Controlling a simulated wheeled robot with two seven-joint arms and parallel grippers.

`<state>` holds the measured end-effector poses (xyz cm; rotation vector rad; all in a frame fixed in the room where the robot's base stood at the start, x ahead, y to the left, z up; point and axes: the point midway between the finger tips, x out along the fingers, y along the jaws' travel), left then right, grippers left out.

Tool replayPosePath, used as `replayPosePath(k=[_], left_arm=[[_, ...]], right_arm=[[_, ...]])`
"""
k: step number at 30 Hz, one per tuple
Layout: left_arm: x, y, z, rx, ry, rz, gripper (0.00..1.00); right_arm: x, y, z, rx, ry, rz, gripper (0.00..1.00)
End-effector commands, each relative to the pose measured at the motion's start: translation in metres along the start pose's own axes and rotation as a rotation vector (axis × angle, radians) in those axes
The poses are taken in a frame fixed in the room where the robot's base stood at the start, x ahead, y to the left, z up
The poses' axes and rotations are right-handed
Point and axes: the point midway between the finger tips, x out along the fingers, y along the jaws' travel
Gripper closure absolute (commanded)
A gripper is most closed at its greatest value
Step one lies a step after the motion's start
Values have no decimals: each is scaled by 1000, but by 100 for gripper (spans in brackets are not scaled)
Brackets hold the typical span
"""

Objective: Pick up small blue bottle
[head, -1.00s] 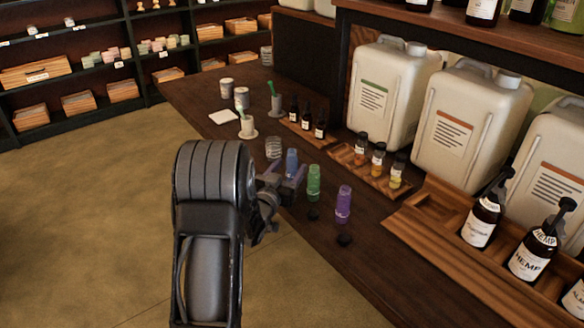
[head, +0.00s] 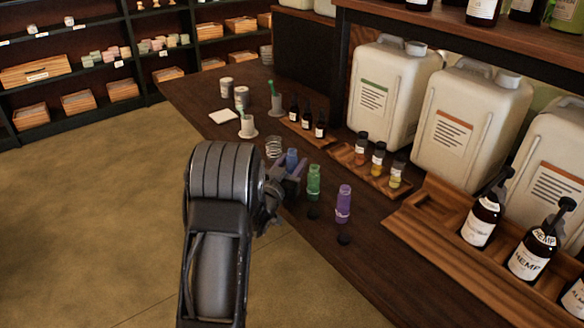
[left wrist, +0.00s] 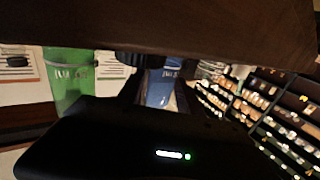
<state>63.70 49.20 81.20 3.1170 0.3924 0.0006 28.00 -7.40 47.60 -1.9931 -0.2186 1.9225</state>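The small blue bottle (head: 291,157) stands on the dark wooden counter, left of a green bottle (head: 314,180) and a purple bottle (head: 343,203). My left gripper (head: 289,174) is at the counter edge, right at the blue bottle, and hides its lower part. In the left wrist view the blue bottle (left wrist: 160,88) shows between the dark fingers, which look apart on either side of it. I cannot tell whether they touch it. The green bottle (left wrist: 68,78) is beside the gripper there. My right gripper is not in view.
A clear glass jar (head: 273,147) stands just behind the blue bottle. Dark caps (head: 344,239) lie in front of the green and purple bottles. A wooden tray with small amber bottles (head: 378,158) and large white canisters (head: 394,92) stand behind.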

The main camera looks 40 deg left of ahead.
Motion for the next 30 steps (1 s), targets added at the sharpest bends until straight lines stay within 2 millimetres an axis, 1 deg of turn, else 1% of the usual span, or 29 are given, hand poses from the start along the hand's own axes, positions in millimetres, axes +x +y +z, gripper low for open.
replayPosePath(k=[1, 2, 15, 25, 28, 30], left_arm=[[0, 0, 0, 0, 0, 0, 62], [0, 0, 0, 0, 0, 0, 64], [0, 0, 0, 0, 0, 0, 100], [0, 0, -1, 0, 1, 0, 100], [0, 0, -7, -1, 2, -1, 100], [0, 0, -14, -1, 2, -1, 100]], right_arm=[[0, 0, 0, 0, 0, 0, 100], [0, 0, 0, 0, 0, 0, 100], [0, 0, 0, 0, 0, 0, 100], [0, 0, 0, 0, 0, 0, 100], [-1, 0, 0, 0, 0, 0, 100], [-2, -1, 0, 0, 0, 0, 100]])
